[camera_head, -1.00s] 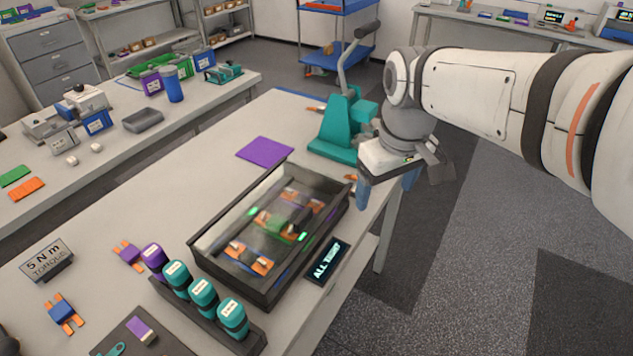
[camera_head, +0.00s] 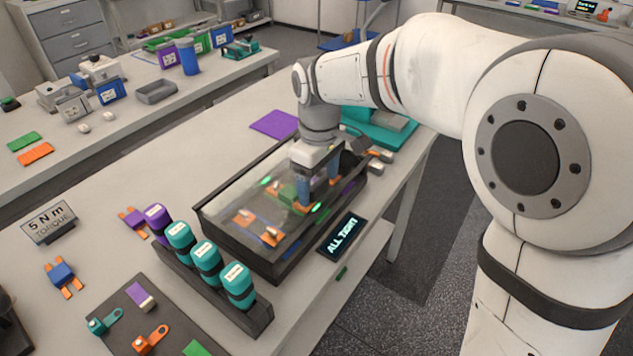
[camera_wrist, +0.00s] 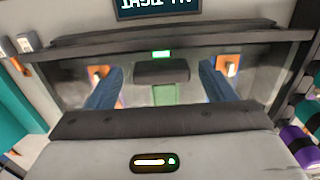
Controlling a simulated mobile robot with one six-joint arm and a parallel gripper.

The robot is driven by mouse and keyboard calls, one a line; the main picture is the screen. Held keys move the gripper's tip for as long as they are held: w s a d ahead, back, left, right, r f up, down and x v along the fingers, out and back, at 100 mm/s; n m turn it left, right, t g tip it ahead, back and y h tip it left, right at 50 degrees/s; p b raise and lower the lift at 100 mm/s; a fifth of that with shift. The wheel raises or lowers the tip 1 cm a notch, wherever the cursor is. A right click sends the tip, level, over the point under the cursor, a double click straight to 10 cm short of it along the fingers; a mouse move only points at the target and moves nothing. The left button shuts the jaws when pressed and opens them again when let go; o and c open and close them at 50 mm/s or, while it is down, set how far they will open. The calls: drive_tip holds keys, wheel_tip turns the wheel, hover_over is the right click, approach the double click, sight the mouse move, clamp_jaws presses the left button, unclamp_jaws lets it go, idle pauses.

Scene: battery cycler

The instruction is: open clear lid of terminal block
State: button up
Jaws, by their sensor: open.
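The terminal block is a long black box (camera_head: 216,233) on the table, with orange, green and purple parts inside. Its clear lid (camera_head: 250,188) lies over the top and looks closed. My gripper (camera_head: 319,197) points down over the rear right part of the box, its two blue fingers apart. In the wrist view my gripper (camera_wrist: 160,85) shows its fingers on either side of a small dark block (camera_wrist: 162,72), with a green strip below it. I cannot tell whether the fingers touch the lid.
A display reading "ALL TIGHT" (camera_head: 342,235) lies beside the box's right side. A rack of purple and teal canisters (camera_head: 207,260) stands close in front. A teal press (camera_head: 385,128) is behind my gripper.

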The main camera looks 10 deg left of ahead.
drive_tip(key=shift+f, duration=0.4)
drive_tip(key=shift+c, duration=0.6)
